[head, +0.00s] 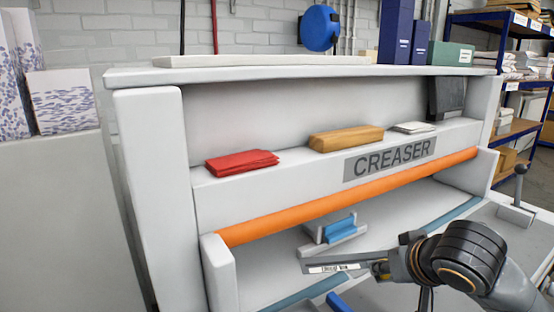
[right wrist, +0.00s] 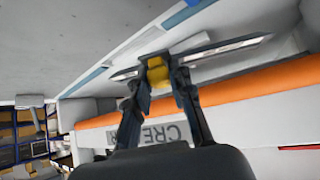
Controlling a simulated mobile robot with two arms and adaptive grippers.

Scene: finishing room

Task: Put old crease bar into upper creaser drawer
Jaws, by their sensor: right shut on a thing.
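My right gripper (head: 388,268) reaches in from the lower right, in front of the creaser (head: 150,160). It is shut on a thin grey metal bar, the old crease bar (head: 325,266), which carries a small white label. In the right wrist view the bar (right wrist: 232,47) runs across between the fingertips of my right gripper (right wrist: 165,75). The bar is held in front of the creaser's lower opening. My left gripper is out of view. I cannot make out an upper drawer in these frames.
A red pack (head: 241,163), a tan block (head: 345,138) and a white pad (head: 413,128) lie on the creaser's shelf. An orange roller (head: 350,198) crosses below it. A blue-and-grey block (head: 336,230) sits behind the bar. A lever (head: 518,185) stands at right.

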